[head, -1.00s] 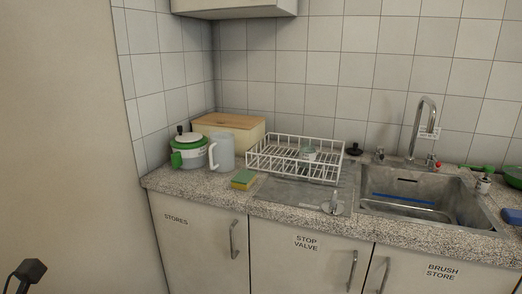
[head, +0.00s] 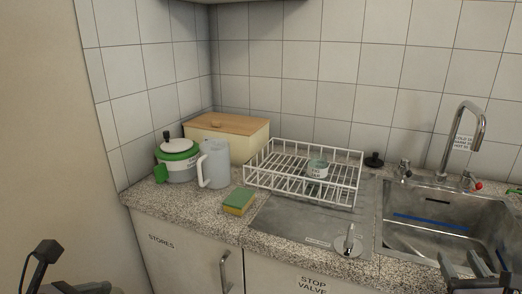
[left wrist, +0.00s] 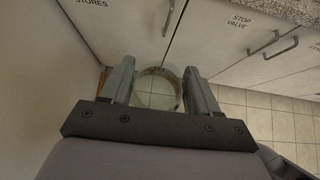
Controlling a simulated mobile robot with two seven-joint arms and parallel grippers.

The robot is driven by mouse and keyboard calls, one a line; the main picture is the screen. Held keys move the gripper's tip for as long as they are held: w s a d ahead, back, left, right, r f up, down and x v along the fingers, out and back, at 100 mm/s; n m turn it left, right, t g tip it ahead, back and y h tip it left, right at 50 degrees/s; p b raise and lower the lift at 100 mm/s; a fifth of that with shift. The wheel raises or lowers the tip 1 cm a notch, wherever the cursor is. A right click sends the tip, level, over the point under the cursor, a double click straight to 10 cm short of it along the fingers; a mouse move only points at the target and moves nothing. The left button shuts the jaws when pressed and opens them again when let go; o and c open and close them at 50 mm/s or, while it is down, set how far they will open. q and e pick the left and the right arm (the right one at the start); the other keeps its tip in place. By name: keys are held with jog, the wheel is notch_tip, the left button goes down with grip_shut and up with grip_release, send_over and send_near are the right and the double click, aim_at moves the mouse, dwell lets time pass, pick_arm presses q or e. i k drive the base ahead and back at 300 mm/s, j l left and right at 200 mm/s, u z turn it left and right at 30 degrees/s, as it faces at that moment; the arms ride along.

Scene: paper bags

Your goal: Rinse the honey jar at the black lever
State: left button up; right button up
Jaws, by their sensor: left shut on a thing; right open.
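My left gripper (left wrist: 159,70) is shut on a clear, round glass jar (left wrist: 158,94) in the left wrist view, above the floor in front of the cupboards. No label shows on this jar, so I cannot confirm it is the honey jar. My right gripper (head: 475,265) is open and empty at the head view's lower right, in front of the sink (head: 440,243). Behind the sink are a dark-topped tap lever (head: 404,168), a red-tipped lever (head: 476,184) and a tall curved spout (head: 483,127) with a white tag.
A white wire rack (head: 258,178) holds a small labelled jar (head: 317,169). A sponge (head: 239,202), a white jug (head: 214,165), a green-and-white pot (head: 176,163) and a wooden-lidded box (head: 240,139) stand left of it.

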aim_at(406, 161)
jog(key=i+l, duration=0.2)
jog(key=i, duration=0.2)
jog(key=i+l, duration=0.2)
jog(key=i, duration=0.2)
